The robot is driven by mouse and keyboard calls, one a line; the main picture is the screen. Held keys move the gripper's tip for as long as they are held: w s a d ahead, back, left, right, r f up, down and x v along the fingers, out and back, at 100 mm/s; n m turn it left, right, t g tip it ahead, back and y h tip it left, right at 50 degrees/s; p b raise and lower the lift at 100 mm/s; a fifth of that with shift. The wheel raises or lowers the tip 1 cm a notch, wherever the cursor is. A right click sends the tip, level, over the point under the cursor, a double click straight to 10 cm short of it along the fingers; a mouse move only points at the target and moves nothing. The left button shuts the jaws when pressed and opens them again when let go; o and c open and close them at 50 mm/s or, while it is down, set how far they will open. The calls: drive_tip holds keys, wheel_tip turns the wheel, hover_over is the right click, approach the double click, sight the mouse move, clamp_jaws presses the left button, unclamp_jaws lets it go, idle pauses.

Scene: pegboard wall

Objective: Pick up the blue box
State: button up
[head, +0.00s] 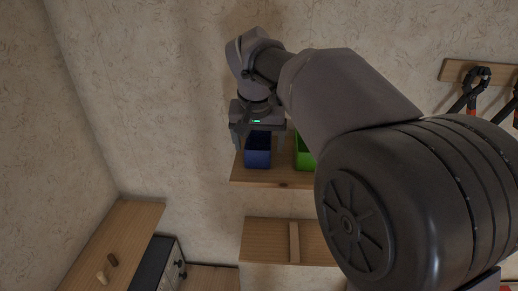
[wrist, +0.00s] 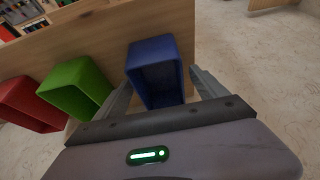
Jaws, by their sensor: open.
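The blue box (head: 258,152) is an open-topped bin near the left end of a wooden shelf on the wall in the head view. In the wrist view the blue box (wrist: 156,72) lies between the two fingers, its open side facing my gripper. My gripper (head: 257,136) is open and comes from above in the head view. In the wrist view my gripper (wrist: 160,88) has one finger on each side of the box. I cannot tell whether either finger touches it. The upper part of the box is partly hidden by my gripper in the head view.
A green box (wrist: 76,88) stands beside the blue one, with a red box (wrist: 30,104) beyond it. The wooden shelf (head: 262,181) carries them. A lower shelf (head: 266,240) and a cabinet (head: 168,265) are below. Tools (head: 470,95) hang at the right.

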drive_tip(key=shift+w, duration=0.15)
drive_tip(key=shift+s+r, duration=0.1)
drive_tip(key=shift+s, duration=0.15)
drive_tip(key=c, duration=0.8)
drive_tip(key=shift+w, duration=0.1)
drive_tip(key=c, duration=0.7)
